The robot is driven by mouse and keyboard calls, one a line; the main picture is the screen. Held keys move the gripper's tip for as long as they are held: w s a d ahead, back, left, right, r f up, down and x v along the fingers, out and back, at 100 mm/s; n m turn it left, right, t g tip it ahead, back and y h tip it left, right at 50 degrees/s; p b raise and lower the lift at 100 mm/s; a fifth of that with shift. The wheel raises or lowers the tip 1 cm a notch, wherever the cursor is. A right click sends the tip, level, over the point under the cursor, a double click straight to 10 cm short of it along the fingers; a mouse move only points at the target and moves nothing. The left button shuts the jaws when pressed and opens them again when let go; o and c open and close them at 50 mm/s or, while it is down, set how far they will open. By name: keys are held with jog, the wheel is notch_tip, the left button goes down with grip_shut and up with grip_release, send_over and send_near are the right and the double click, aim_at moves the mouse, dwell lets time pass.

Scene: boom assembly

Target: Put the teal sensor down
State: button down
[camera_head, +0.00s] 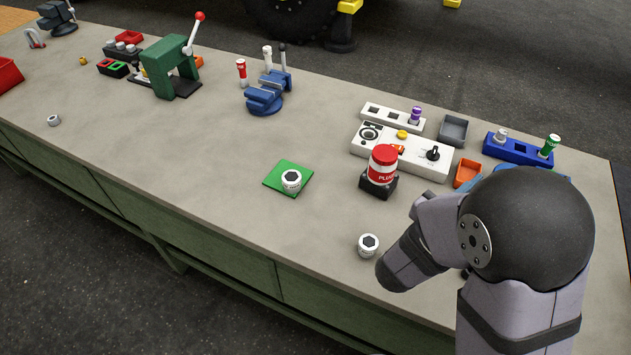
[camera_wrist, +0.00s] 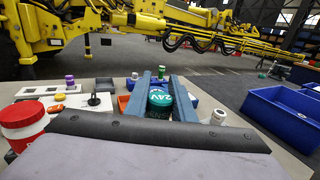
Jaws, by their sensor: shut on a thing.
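A blue rack (camera_head: 518,149) holds a white-topped and a green-topped piece. A red-topped jar (camera_head: 382,165) stands left of my arm; a white nut-like piece (camera_head: 368,245) lies nearer the front edge. A green mat (camera_head: 276,186) carries another.

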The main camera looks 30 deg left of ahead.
jog(key=w+a+f+n+t+y+b, duration=0.1)
jog(key=w+a+f+n+y+b, duration=0.15)
jog(key=a, duration=0.75)
jog(key=w+a+f+n+y+b, duration=0.1)
jog(key=w+a+y+b, duration=0.15)
jog(key=a, duration=0.85)
jog(key=w+a+f+n+t+y+b, duration=0.1)
jog(key=a+n+y+b, duration=0.2)
jog(key=a, duration=0.7)
jog(key=s+a+r+n+g+y+b, duration=0.1)
jog(key=s+a+r+n+y+b, duration=0.2)
jog(key=a, duration=0.7)
jog(key=s+a+g+y+b, duration=0.1)
jog(key=s+a+y+b, duration=0.15)
jog(key=s+a, duration=0.45)
jog(key=s+a+r+n+g+y+b, duration=0.15)
jog(key=a+y, duration=0.25)
jog(key=a, duration=0.8)
jog(key=shift+n, duration=0.3)
jog(key=shift+s+d+f, duration=0.1)
jog(key=shift+s+f, duration=0.1)
jog(key=shift+f, duration=3.45)
jog(key=shift+s+f, duration=0.2)
jog(key=shift+f, duration=3.4)
jog(key=shift+f+b, duration=0.25)
jog(key=shift+b, duration=0.15)
jog(key=c, duration=1.5)
grip_release()
